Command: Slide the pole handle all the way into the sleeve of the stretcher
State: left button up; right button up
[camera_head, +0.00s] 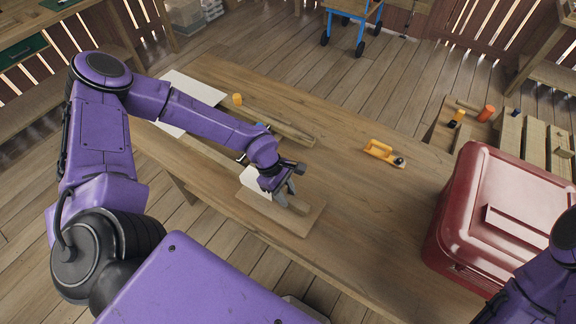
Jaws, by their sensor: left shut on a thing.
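My left gripper (284,193) is low over the table, at a pale wooden board (296,222). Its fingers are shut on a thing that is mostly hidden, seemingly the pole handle. A white piece (256,181) lies on the board just left of the fingers. The white cloth of what looks like the stretcher (193,87) lies at the table's far left end, partly behind my left arm. A wooden pole (292,132) runs from near it, behind the gripper. I cannot tell how far any pole is inside a sleeve. My right gripper is out of view.
A large red case (500,200) stands on the table's right side, near my right arm. A yellow-handled tool (381,151) lies beyond the gripper, and a small orange cylinder (237,99) stands near the cloth. The wooden table (345,210) is clear between gripper and case.

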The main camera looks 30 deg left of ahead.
pick_arm(q)
jog(key=o, duration=1.2)
jog(key=v, duration=1)
jog(key=shift+r+b, duration=0.25)
jog(key=shift+b, duration=0.1)
jog(key=shift+a, duration=0.15)
